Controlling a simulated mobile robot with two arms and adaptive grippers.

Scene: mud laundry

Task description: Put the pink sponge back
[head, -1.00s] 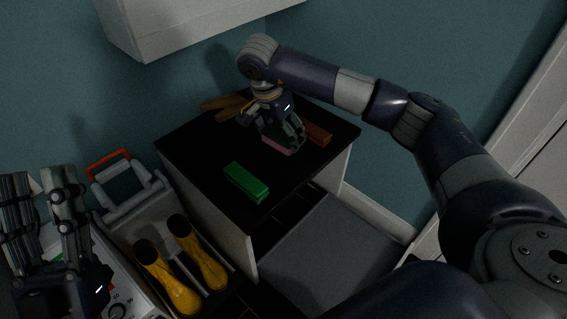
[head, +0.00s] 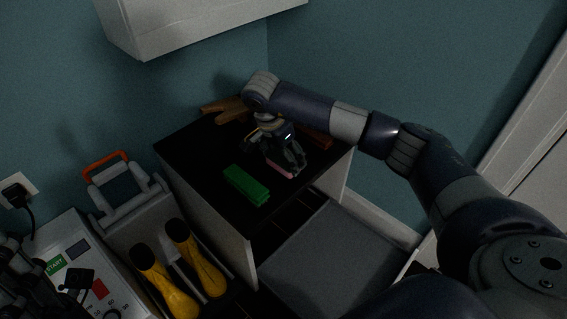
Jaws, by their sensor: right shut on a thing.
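The pink sponge (head: 283,172) is on or just above the black top of the cabinet (head: 205,158), toward its front right; I cannot tell whether it touches the top. My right gripper (head: 284,164) reaches down over the sponge from above and is shut on it, hiding much of it. My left gripper (head: 28,285) is at the lower left edge of the view, dark and partly cut off, above the white machine; its fingers cannot be made out well.
A green block (head: 246,184) lies left of the sponge. A reddish-brown block (head: 318,138) and brown gloves (head: 226,110) lie farther back. A grey panel (head: 330,250) extends in front of the cabinet. Yellow boots (head: 180,270) and a white machine (head: 85,270) stand at left.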

